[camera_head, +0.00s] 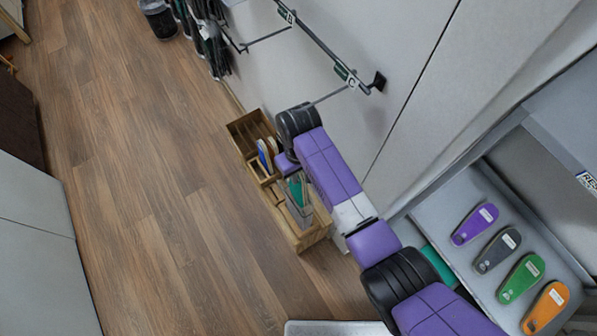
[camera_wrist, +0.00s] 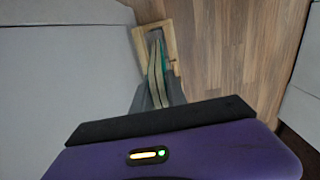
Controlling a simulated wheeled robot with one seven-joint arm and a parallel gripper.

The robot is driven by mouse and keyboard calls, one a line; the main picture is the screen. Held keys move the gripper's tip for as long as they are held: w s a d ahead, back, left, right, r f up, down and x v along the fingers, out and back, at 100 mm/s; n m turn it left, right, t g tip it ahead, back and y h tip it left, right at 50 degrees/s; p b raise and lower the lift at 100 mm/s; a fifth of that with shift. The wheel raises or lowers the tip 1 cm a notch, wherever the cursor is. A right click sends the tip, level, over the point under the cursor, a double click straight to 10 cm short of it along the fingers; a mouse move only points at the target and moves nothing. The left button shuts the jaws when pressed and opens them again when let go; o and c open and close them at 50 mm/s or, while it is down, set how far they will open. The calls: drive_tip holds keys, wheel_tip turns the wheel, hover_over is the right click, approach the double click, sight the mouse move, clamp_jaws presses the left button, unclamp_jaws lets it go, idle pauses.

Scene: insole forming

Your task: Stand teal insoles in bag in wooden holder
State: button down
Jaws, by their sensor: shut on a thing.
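The teal insoles in their clear bag (camera_head: 297,188) are at the near section of the wooden holder (camera_head: 236,132), beside my arm. In the wrist view they show edge-on as pale strips (camera_wrist: 157,76) with a teal side, between the grey fingers of my gripper (camera_wrist: 158,92). My gripper is shut on them and holds them roughly upright. Below them the wooden rim of the holder (camera_wrist: 140,42) frames a compartment. Their lower end appears within that frame, but I cannot tell whether it touches the bottom. My arm hides part of the holder in the head view.
Blue, white and orange insoles (camera_head: 267,154) stand in another holder section. A grey shelf at right carries purple (camera_head: 474,224), grey (camera_head: 497,250), green (camera_head: 521,278) and orange (camera_head: 545,307) insoles. A wall with hanging rails (camera_head: 345,74) is close behind. Wooden floor at left is clear.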

sight(298, 191)
drive_tip(key=shift+f+b, duration=2.65)
drive_tip(key=shift+f, duration=1.25)
drive_tip(key=shift+s+f+b, duration=0.25)
drive_tip(key=shift+f+b, duration=0.3)
drive_tip(key=shift+f, duration=0.25)
drive_tip(key=shift+s+f+b, duration=0.2)
drive_tip(key=shift+f+b, duration=0.35)
drive_tip(key=shift+f, duration=0.2)
drive_tip(key=shift+w+a+f+b, duration=0.15)
drive_tip(key=shift+f+b, duration=0.1)
drive_tip(key=shift+f, duration=0.15)
drive_tip(key=shift+w+d+f+b, duration=0.1)
drive_tip(key=shift+w+f+b, duration=0.1)
drive_tip(key=shift+f, duration=0.15)
drive_tip(key=shift+f+b, duration=1.45)
drive_tip(key=shift+f, duration=0.25)
drive_tip(key=c, duration=1.3)
unclamp_jaws()
drive_tip(key=shift+o, duration=0.2)
